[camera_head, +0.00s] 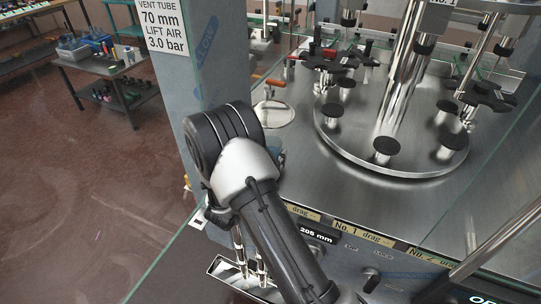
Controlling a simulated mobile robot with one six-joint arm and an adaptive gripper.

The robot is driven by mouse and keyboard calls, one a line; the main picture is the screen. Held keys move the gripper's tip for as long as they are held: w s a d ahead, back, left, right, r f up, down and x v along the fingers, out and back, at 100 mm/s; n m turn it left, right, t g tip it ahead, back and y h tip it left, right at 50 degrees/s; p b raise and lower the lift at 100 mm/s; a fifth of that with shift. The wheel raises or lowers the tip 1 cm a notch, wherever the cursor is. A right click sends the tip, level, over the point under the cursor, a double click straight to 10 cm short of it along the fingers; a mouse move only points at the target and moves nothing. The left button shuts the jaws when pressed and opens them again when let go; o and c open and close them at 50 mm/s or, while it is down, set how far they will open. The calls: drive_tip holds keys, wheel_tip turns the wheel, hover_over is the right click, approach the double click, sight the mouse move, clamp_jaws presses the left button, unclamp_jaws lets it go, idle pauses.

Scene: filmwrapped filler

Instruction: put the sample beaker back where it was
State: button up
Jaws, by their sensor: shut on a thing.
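My arm reaches up from the bottom middle, and its dark wrist shows left of centre. I cannot make out the sample beaker. A pale round disc (273,114) lies on the machine's steel deck (300,170), just right of my wrist. I cannot tell whether it is a flat pad or the top of a vessel.
A steel turntable (360,155) with black-topped posts stands on the right around a shiny column (403,85). A grey post (175,90) with a sign (163,27) rises left of my wrist. A metal tray (228,271) sits below my arm. Clear panels edge the machine.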

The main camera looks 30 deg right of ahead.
drive_tip(key=o, duration=1.3)
drive_tip(key=shift+f, duration=0.1)
drive_tip(key=shift+r+p, duration=0.3)
drive_tip(key=shift+p, duration=0.05)
drive_tip(key=p+v, duration=0.1)
drive_tip(key=v, duration=1.1)
drive_tip(key=shift+f, duration=0.15)
